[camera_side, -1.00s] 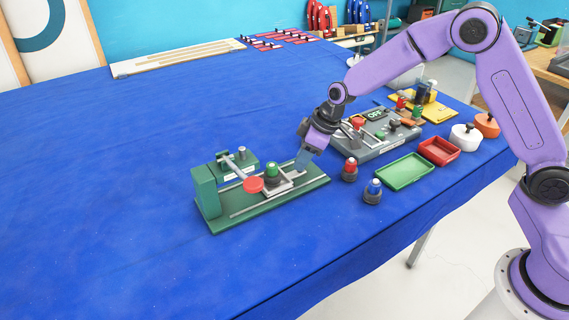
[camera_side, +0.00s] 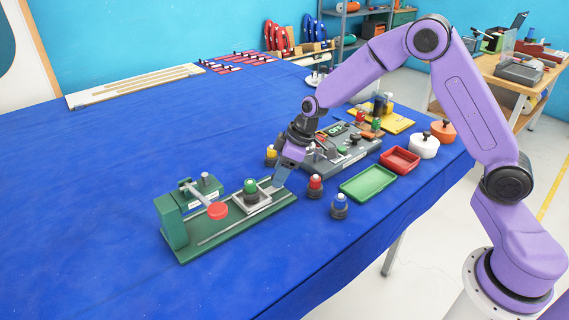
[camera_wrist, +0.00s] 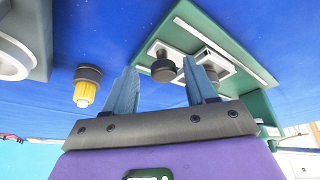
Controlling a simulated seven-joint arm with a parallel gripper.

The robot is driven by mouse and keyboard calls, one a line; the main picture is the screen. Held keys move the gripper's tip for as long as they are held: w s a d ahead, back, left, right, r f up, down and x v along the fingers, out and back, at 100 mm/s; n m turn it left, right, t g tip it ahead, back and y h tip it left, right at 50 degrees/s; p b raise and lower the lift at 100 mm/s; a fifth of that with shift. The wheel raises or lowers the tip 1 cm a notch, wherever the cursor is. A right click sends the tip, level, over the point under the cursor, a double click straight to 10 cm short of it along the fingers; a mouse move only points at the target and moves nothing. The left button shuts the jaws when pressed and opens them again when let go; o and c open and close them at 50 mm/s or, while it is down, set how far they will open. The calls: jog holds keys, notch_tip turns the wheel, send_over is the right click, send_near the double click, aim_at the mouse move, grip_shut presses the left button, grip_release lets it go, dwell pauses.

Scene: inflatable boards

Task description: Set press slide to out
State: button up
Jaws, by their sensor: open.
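The green press (camera_side: 178,225) stands at the front middle of the blue table in the side view. A red disc (camera_side: 217,210) on an arm belongs to it. Its pale slide (camera_side: 262,203) sits out along the rails, clear of the disc, and carries a dark block with a green top (camera_side: 250,188). My gripper (camera_side: 280,179) is low at the slide's outer end. In the wrist view my gripper (camera_wrist: 160,64) is open, and a dark knob (camera_wrist: 163,70) shows between its fingertips. Whether the fingers touch it cannot be told. The pale slide (camera_wrist: 222,64) is partly hidden by the right finger.
Red-topped (camera_side: 315,187) and blue-topped (camera_side: 339,206) blocks stand right of the press. A yellow-topped block (camera_wrist: 85,88) is left of my gripper in the wrist view. A grey control panel (camera_side: 345,150), green tray (camera_side: 369,197) and red tray (camera_side: 400,170) are behind. The table's left is clear.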

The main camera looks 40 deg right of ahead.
jog(key=v, duration=1.7)
jog(key=shift+r, duration=0.2)
jog(key=shift+s, duration=0.1)
jog(key=s+a+f+n+g+h, duration=0.1)
jog(key=s+a, duration=0.1)
jog(key=s, duration=0.7)
jog(key=s+a+f+n+g, duration=0.1)
jog(key=s+a, duration=0.2)
jog(key=s, duration=0.5)
jog(key=s+d+f+h, duration=0.1)
jog(key=s+d+f, duration=0.1)
jog(key=s, duration=0.5)
jog(key=s+d+f+n+g, duration=0.1)
jog(key=s+d+f, duration=0.1)
jog(key=s, duration=0.6)
jog(key=shift+d+n+h, duration=0.3)
jog(key=shift+d+h, duration=0.1)
jog(key=shift+d, duration=0.1)
